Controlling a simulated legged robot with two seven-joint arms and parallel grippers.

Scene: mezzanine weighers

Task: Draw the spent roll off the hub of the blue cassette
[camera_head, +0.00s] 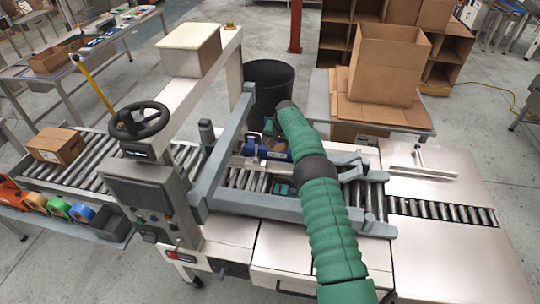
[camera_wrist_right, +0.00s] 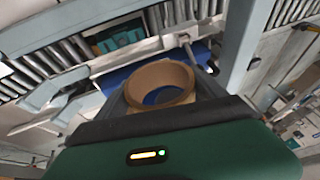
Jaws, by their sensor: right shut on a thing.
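The spent roll, a bare brown cardboard ring (camera_wrist_right: 152,78), is between the jaws of my right gripper (camera_wrist_right: 160,98) in the right wrist view. The jaws are shut on it. The blue cassette (camera_wrist_right: 120,76) lies just behind the ring, and blue also shows through its opening. I cannot tell whether the ring is still around the hub. In the head view the blue cassette (camera_head: 276,152) sits on the roller line inside the grey frame, partly hidden by my green right arm. The jaws are hard to make out there. My left gripper is not in view.
The grey frame (camera_head: 232,140) and the machine's control post (camera_head: 147,195) with a black handwheel (camera_head: 139,120) stand left of my arm. A black bin (camera_head: 270,82) is behind. An open carton (camera_head: 385,65) is at the back right. Tape rolls (camera_head: 60,207) sit at lower left.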

